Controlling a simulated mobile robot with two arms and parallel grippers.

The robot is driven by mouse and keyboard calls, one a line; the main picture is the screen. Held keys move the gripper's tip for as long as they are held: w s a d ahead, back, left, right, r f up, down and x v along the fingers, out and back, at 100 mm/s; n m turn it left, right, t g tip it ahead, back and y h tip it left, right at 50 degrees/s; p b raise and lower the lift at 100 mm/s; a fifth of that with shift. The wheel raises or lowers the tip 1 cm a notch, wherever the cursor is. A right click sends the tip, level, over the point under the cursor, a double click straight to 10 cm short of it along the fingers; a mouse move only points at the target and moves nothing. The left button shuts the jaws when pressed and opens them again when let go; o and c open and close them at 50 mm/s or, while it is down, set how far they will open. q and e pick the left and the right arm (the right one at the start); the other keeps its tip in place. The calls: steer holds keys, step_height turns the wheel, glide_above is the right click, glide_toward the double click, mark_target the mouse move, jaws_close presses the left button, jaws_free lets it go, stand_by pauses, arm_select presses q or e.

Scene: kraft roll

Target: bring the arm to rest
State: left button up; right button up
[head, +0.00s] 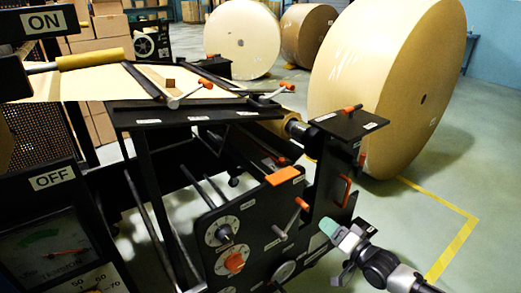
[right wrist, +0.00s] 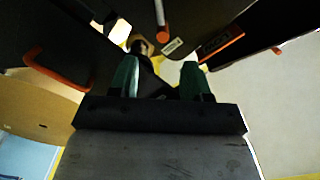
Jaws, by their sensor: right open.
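My right gripper (head: 328,228) is at the lower right of the head view, its arm coming in from the bottom right. Its green fingertips are close to the right end of the black machine (head: 325,185), near an orange-tipped lever (head: 302,204). I cannot tell whether they touch the machine. In the right wrist view the two green fingers of the right gripper (right wrist: 158,78) stand apart, with no held object visible between them. My left gripper is not in view.
A large kraft paper roll (head: 385,85) stands behind the machine, with a smaller roll (head: 243,40) farther back. Control panels with an OFF label (head: 52,178) and a gauge (head: 45,250) are at left. Floor at right, crossed by a yellow line (head: 452,245), is clear.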

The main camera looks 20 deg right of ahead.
steer(key=s+a+f+n+g+h, duration=0.25)
steer(key=s+a+f+g, duration=0.3)
steer(key=s+f, duration=0.45)
steer(key=s+a+f+n+g+h, duration=0.2)
steer(key=s+a+f+n+g, duration=0.3)
steer(key=s+f, duration=0.6)
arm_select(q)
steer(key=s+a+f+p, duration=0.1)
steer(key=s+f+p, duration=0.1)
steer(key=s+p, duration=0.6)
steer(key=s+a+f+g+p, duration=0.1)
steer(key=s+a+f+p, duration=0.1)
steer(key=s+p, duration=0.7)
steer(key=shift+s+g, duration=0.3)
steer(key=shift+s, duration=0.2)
arm_select(e)
steer(key=s+f+g+h, duration=0.1)
steer(key=s+f, duration=0.3)
steer(key=s, duration=0.8)
steer(key=s+f+g, duration=0.4)
steer(key=s, duration=0.8)
steer(key=shift+s+d+f+n+h, duration=0.15)
steer(key=shift+s+f+n+h, duration=0.15)
steer(key=shift+f+n+h, duration=0.1)
steer(key=shift+g, duration=0.25)
steer(key=shift+c, duration=0.5)
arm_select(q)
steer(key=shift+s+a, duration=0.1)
arm_select(e)
steer(key=shift+w, duration=0.1)
